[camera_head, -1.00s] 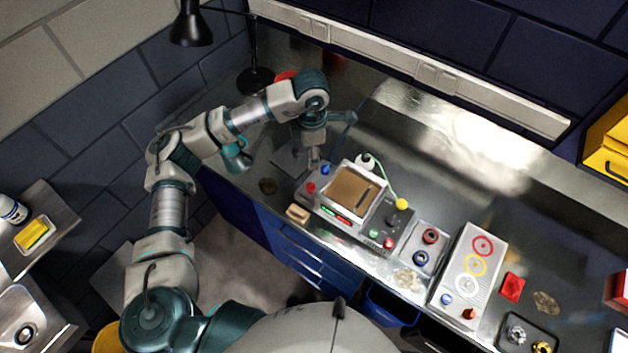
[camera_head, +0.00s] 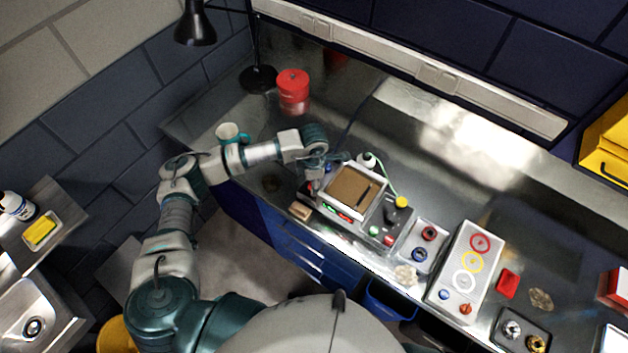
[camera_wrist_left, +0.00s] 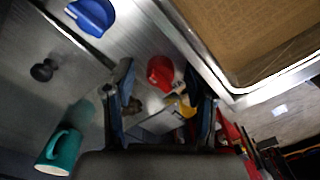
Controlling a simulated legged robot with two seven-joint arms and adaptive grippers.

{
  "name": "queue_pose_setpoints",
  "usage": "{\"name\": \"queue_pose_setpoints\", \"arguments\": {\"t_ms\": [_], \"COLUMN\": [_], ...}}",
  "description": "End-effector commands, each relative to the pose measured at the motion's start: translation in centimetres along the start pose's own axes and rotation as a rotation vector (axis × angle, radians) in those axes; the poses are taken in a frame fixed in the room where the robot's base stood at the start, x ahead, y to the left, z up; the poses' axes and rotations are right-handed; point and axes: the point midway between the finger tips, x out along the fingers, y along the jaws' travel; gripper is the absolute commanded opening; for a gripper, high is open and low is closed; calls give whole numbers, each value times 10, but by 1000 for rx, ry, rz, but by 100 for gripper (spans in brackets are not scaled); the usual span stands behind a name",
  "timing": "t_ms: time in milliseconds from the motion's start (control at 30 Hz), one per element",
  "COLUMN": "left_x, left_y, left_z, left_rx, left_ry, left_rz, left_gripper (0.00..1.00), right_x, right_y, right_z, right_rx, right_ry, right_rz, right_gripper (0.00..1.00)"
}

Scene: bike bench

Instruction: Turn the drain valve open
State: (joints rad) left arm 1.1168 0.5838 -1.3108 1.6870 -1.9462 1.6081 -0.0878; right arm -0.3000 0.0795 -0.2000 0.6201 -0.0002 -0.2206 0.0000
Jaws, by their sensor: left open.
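A grey bench unit has a tan-filled basin (camera_head: 352,187) with a metal rim; the basin's edge (camera_wrist_left: 210,60) also shows in the left wrist view. On the panel beside it are a red knob (camera_wrist_left: 160,72) and a blue knob (camera_wrist_left: 92,17). I cannot tell from a label which one is the drain valve. My left gripper (camera_head: 313,183) is over the unit's left end, pointing down. In the left wrist view its fingers (camera_wrist_left: 165,95) are open, with the red knob beyond and between them. Contact is not visible. My right gripper is not in view.
A teal mug (camera_head: 232,134) and a red canister (camera_head: 293,92) stand to the left and behind. A bottle with a green tube (camera_head: 367,160) stands behind the basin. A small tan block (camera_head: 299,211) lies at the front edge.

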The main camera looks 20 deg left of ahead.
Motion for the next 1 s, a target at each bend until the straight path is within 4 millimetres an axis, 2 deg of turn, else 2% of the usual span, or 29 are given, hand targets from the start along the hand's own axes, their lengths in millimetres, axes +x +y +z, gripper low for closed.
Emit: {"name": "queue_pose_setpoints", "arguments": {"t_ms": [133,300,333,367,667,1000], "left_x": [0,0,0,-1,0,3], "left_y": [0,0,0,0,1,1], "left_z": [0,1,1,1,3,5], "left_rx": [0,0,-1,-1,22,209], "left_ry": [1,1,2,2,-3,-6], "left_rz": [0,0,1,2,2,6], "left_gripper": [53,11,3,0,0,0], "right_x": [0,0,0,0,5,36], "right_y": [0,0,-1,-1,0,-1], "right_z": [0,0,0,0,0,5], "right_rx": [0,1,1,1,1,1], "right_ry": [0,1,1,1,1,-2], "right_rz": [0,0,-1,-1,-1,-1], "right_gripper": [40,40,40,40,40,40]}}
